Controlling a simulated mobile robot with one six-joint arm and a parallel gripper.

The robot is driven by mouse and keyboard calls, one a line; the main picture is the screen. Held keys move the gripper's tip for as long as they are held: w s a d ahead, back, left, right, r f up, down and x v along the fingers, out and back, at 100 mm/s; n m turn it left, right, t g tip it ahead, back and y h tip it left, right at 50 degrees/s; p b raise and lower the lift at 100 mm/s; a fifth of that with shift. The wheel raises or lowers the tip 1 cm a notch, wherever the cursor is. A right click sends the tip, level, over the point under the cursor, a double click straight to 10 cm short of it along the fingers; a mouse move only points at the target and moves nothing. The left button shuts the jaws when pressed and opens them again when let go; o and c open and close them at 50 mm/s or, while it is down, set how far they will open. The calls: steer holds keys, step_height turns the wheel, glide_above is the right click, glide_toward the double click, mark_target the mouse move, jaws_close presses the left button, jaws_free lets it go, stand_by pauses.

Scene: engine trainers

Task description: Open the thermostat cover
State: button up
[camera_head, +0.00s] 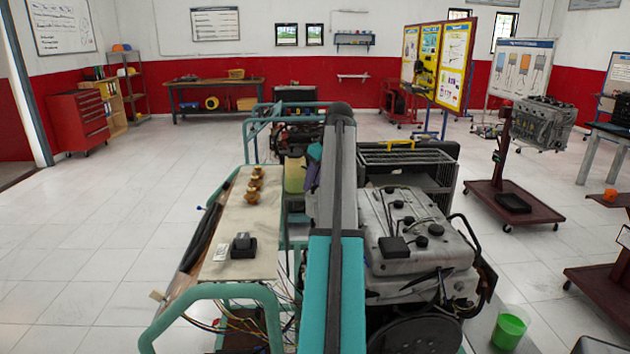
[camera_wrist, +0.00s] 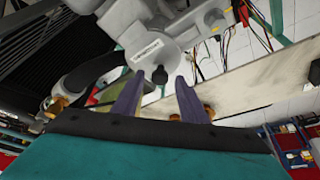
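In the wrist view a grey metal housing (camera_wrist: 148,50) with a white label is ahead of my gripper (camera_wrist: 160,76). A small black knob (camera_wrist: 159,75) shows between the two purple fingertips in the picture; I cannot tell whether they touch it. The fingers are apart. I cannot tell for sure which part of the housing is the thermostat cover. In the head view the grey engine (camera_head: 408,225) stands just right of my arm. My gripper is mostly hidden behind my arm there, with a bit of purple (camera_head: 312,172) at its left edge.
A pale board (camera_head: 240,215) with brass-coloured parts (camera_head: 254,185) and a black box (camera_head: 243,246) lies left of my arm. Teal frame tubes (camera_head: 215,290) and loose wires (camera_head: 250,325) are nearby. A radiator (camera_head: 440,180) stands behind the engine. A green cup (camera_head: 510,328) is front right.

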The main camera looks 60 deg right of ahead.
steer(key=shift+f, duration=0.15)
jaws_close()
